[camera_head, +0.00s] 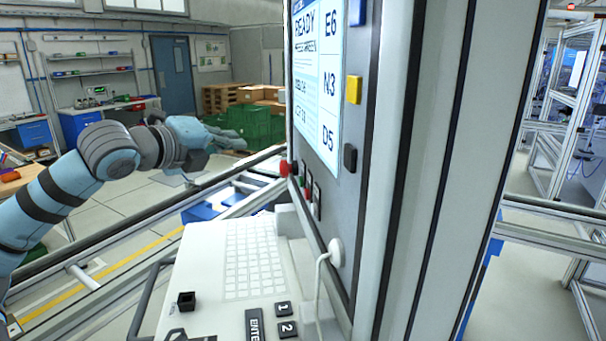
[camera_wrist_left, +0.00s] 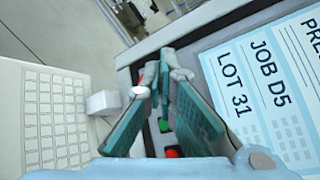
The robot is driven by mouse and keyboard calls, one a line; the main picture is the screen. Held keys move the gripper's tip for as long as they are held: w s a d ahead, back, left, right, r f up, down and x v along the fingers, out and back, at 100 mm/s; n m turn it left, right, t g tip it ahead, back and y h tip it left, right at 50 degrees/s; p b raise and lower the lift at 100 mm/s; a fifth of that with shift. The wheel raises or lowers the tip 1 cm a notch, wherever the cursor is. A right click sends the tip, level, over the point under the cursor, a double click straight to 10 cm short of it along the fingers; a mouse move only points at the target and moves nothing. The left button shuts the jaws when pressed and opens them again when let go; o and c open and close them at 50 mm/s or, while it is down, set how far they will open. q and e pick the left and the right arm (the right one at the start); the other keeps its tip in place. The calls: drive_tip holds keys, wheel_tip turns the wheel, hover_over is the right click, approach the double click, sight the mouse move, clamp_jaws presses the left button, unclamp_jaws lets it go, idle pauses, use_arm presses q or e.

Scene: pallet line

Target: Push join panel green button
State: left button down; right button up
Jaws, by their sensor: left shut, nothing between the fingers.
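The join panel (camera_head: 375,200) stands upright in the middle of the head view, seen at a steep angle, with a lit screen (camera_head: 315,75) reading READY. In the left wrist view the green button (camera_wrist_left: 164,125) shows between my finger links, beside a red button (camera_wrist_left: 172,152). The red button (camera_head: 284,168) also sticks out from the panel's left edge in the head view. My left gripper (camera_head: 238,143) is shut and empty, left of the panel and apart from it in the head view. In the left wrist view its fingertips (camera_wrist_left: 163,65) meet beyond the green button. My right gripper is out of view.
A white keyboard console (camera_head: 205,255) juts out below the screen. Yellow (camera_head: 354,89) and black (camera_head: 350,157) buttons sit on the panel's side. Metal rails (camera_head: 120,245) run behind the console. Green crates (camera_head: 250,125) and a workbench stand far back.

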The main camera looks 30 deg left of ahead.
sight(301, 182)
use_arm(q)
drive_tip(key=w+d+f+n+g+h+b, duration=0.1)
drive_tip(key=w+d+f+g+h, duration=0.1)
drive_tip(key=d+f, duration=0.5)
drive_tip(key=shift+w+d+g, duration=0.3)
drive_tip(key=shift+w, duration=0.45)
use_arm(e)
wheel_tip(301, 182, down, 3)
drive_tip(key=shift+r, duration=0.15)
use_arm(q)
drive_tip(key=shift+w+d+f, duration=0.1)
drive_tip(key=shift+w+d, duration=0.05)
drive_tip(key=shift+d, duration=0.05)
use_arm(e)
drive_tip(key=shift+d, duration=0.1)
use_arm(q)
drive_tip(key=shift+a, duration=0.15)
drive_tip(key=shift+w+d+b, duration=0.55)
drive_tip(key=shift+d, duration=0.15)
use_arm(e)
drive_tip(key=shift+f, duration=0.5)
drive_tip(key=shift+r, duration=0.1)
use_arm(q)
drive_tip(key=shift+s+a+p, duration=0.6)
drive_tip(key=shift+a+p, duration=0.05)
drive_tip(key=shift+p, duration=0.15)
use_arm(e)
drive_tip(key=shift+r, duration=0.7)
